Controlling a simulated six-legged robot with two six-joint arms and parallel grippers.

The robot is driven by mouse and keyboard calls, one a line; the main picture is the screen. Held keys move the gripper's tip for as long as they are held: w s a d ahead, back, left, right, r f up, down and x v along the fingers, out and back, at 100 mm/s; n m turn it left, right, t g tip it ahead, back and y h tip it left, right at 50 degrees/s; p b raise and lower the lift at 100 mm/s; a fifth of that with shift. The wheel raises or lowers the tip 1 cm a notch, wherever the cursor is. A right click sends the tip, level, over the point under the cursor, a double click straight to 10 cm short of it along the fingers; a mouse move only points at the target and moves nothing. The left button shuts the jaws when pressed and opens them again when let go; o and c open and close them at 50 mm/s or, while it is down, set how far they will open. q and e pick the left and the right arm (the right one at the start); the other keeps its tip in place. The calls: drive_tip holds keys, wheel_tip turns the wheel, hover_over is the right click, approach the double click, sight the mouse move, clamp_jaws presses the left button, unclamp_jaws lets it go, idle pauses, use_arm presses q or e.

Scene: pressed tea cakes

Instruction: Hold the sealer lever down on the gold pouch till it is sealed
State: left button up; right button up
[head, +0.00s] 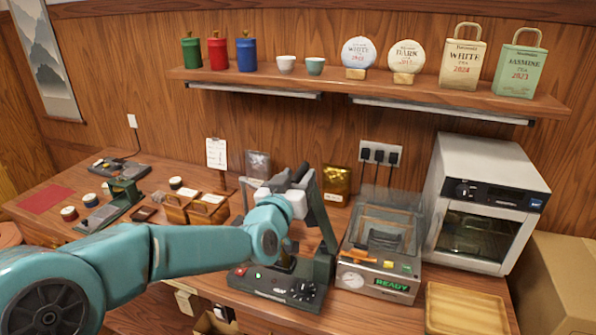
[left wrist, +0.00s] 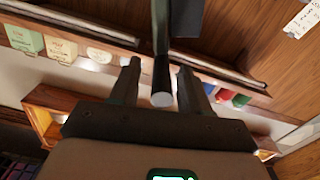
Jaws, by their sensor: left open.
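The sealer (head: 277,283) is a dark bench device with small lights and a knob on its front, at the middle of the counter. Its lever (head: 318,208) stands raised and tilted. A gold pouch (head: 337,181) stands upright at the back, behind the sealer. My left gripper (head: 298,181) is at the lever's top end. In the left wrist view its open fingers (left wrist: 160,78) stand on either side of a dark handle (left wrist: 162,76) with a pale round end; contact cannot be told. My right gripper is out of view.
A machine with a READY display (head: 391,285) stands right of the sealer, then an oven (head: 487,202). A wooden tray (head: 466,309) lies at front right. A silver pouch (head: 257,165) stands at the back. A shelf (head: 385,88) with canisters and bags runs above.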

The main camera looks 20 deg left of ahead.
use_arm(q)
drive_tip(key=shift+w+a, duration=0.15)
drive_tip(key=shift+w, duration=0.15)
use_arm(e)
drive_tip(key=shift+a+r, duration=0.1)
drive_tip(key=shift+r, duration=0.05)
use_arm(q)
drive_tip(key=shift+s, duration=0.1)
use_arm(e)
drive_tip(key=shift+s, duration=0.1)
